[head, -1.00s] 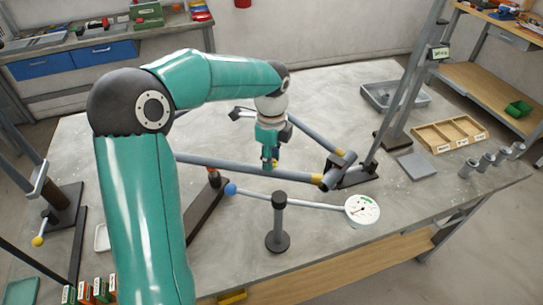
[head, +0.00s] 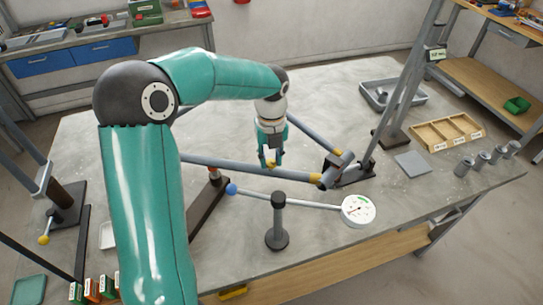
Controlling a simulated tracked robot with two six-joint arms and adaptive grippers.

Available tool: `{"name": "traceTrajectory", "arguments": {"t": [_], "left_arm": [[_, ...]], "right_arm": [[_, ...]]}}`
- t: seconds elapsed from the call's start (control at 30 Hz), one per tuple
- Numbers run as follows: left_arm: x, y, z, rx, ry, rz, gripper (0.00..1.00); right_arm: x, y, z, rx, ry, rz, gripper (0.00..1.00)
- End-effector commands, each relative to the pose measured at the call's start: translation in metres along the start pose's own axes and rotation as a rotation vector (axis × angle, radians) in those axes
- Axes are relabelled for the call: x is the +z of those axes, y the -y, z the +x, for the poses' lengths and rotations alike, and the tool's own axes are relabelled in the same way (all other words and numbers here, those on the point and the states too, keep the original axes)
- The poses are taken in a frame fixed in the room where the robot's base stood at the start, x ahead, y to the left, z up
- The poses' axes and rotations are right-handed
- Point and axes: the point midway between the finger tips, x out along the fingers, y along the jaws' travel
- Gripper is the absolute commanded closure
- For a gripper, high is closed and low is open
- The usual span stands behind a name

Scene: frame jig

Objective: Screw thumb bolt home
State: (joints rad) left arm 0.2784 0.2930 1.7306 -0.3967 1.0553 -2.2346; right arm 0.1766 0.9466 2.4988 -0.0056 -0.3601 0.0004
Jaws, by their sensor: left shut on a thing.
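My left gripper (head: 271,163) points down over the long grey tube (head: 230,168) of the frame. It is shut on a small yellow piece (head: 271,156), which looks like the thumb bolt's head. The fingers cover most of it, and I cannot tell how deep the bolt sits. The tube runs right to a grey joint (head: 336,166) with orange-yellow bands beside it. A second grey tube (head: 304,138) meets the same joint from behind. My right gripper is not in view.
A round white dial gauge (head: 358,210) with a blue-ended rod (head: 232,189) lies in front of the frame, near a dark post (head: 277,225). A slanted grey upright (head: 395,95) stands right. A grey bin (head: 392,95) and a wooden divided tray (head: 446,131) stand behind right.

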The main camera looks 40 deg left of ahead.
Motion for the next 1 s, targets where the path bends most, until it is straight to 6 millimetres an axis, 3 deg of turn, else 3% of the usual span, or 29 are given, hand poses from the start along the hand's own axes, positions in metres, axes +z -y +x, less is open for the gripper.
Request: {"name": "traceTrajectory", "arguments": {"t": [0.3,0.77,0.8,0.93,1.0], "left_arm": [[-0.0014,-0.0007,-0.0007,0.002,-0.004,0.116,1.00],[-0.0014,-0.0012,-0.0002,0.003,-0.005,0.132,1.00],[-0.0014,-0.0012,-0.0002,0.003,-0.005,0.132,0.69],[-0.0012,-0.0011,-0.0002,0.003,-0.004,0.131,0.47],[-0.0009,-0.0010,-0.0001,0.002,-0.003,0.131,0.44]], "right_arm": [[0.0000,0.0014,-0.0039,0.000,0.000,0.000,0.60],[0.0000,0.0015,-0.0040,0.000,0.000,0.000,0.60],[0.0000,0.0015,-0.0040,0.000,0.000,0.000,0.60],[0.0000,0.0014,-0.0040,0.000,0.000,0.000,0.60],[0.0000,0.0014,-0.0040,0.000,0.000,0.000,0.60]]}}
